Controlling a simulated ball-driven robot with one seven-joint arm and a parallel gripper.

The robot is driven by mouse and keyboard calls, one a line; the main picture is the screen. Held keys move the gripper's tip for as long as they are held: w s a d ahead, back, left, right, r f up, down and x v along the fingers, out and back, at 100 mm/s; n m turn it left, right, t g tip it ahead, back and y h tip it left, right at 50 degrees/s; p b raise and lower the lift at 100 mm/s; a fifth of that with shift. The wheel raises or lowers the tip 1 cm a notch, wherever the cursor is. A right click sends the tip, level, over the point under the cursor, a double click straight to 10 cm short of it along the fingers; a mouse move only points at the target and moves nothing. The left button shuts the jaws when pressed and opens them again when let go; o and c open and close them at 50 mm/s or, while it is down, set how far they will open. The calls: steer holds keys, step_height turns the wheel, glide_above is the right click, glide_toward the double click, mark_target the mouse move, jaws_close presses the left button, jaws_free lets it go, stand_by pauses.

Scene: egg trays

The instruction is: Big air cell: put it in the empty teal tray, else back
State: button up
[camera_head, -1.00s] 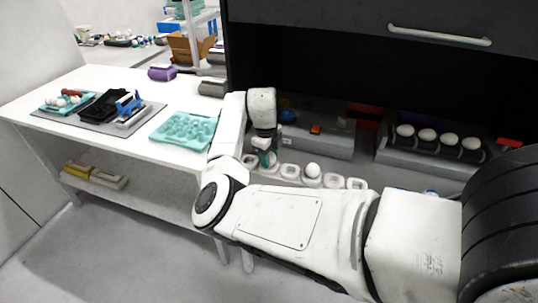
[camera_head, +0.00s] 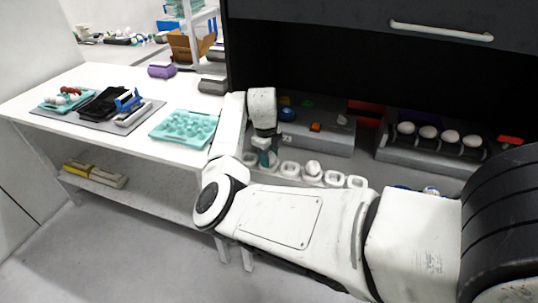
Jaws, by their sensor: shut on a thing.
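My gripper (camera_head: 267,158) points down at the row of white cups at the back of the bench, its teal fingers partly hidden by my own wrist. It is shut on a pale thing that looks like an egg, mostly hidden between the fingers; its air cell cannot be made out. The empty teal tray (camera_head: 185,128) lies on the white table to the left of my arm, and its hollows look bare. A white egg (camera_head: 312,167) sits in one of the cups, to the right of my gripper.
Other cups (camera_head: 335,179) beside that egg look empty. Several white eggs (camera_head: 428,132) rest on a grey roller unit (camera_head: 385,152) at the right. A second teal tray (camera_head: 45,105) with red and white items lies far left. My arm crosses the foreground.

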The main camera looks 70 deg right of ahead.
steer(key=o, duration=0.7)
step_height(320, 180, up, 11)
steer(key=a+b, duration=0.1)
steer(key=shift+w+a, duration=0.15)
steer(key=shift+a, duration=0.1)
steer(key=shift+f, duration=0.1)
steer(key=s+a+f+n+t+h, duration=0.1)
steer(key=s+a+f+n+h, duration=0.15)
steer(key=a+f+n, duration=0.6)
steer(key=s+a+f+n+h, duration=0.15)
steer(key=s+f+n, duration=0.25)
steer(key=n, duration=0.9)
steer(key=s+a+f+n+y, duration=0.1)
steer(key=s+a+f+n, duration=0.1)
steer(key=a+n, duration=0.3)
steer(key=s+a+f+n+y, duration=0.2)
steer(key=s+a+n, duration=0.3)
steer(key=a, duration=0.6)
steer(key=s+a+f+n+y, duration=0.2)
steer(key=s+a+f+n, duration=0.2)
steer(key=a+n, duration=0.2)
steer(key=shift+a+f, duration=0.2)
steer(key=shift+a, duration=0.7)
